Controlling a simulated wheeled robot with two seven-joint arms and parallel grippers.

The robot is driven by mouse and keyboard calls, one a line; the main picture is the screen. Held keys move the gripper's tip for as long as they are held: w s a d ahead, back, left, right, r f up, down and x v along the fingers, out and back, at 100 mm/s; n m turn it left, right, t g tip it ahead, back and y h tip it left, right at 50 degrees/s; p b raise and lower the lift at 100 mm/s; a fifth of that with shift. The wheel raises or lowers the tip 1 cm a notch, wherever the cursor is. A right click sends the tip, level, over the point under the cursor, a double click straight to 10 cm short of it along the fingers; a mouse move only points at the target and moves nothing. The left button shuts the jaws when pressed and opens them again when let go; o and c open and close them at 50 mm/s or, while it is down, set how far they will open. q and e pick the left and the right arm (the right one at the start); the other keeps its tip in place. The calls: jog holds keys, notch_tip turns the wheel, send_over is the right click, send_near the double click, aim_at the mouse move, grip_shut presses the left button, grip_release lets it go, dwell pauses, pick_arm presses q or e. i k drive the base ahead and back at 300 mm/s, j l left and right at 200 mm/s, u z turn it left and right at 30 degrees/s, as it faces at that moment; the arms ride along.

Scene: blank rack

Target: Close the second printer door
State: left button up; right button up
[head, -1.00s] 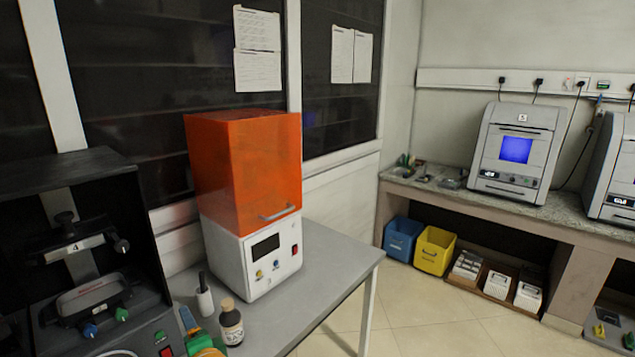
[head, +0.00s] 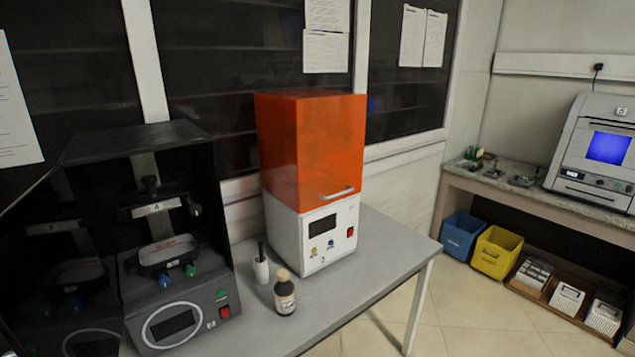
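A resin printer with an orange cover (head: 312,145) over a white base (head: 290,230) stands on the grey table; its cover is down on the base, with a handle at the lower front. A dark printer (head: 185,285) stands at the left, its build platform (head: 155,208) and resin tray (head: 168,252) in plain view through its open front. A dark panel (head: 60,265) at the far left edge is partly cut off, and I cannot tell whether it is a door. Neither of my grippers is in view.
A dark bottle (head: 285,294) and a white container (head: 261,268) stand on the grey table (head: 385,262) between the printers. Blue (head: 462,236) and yellow (head: 496,252) bins sit under the right-hand counter.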

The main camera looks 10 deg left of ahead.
aim_at(58, 299)
jog(key=j+u, duration=0.3)
jog(key=j, duration=0.55)
jog(key=i+j+u, duration=0.1)
jog(key=j+u, duration=0.25)
jog(key=j, duration=0.5)
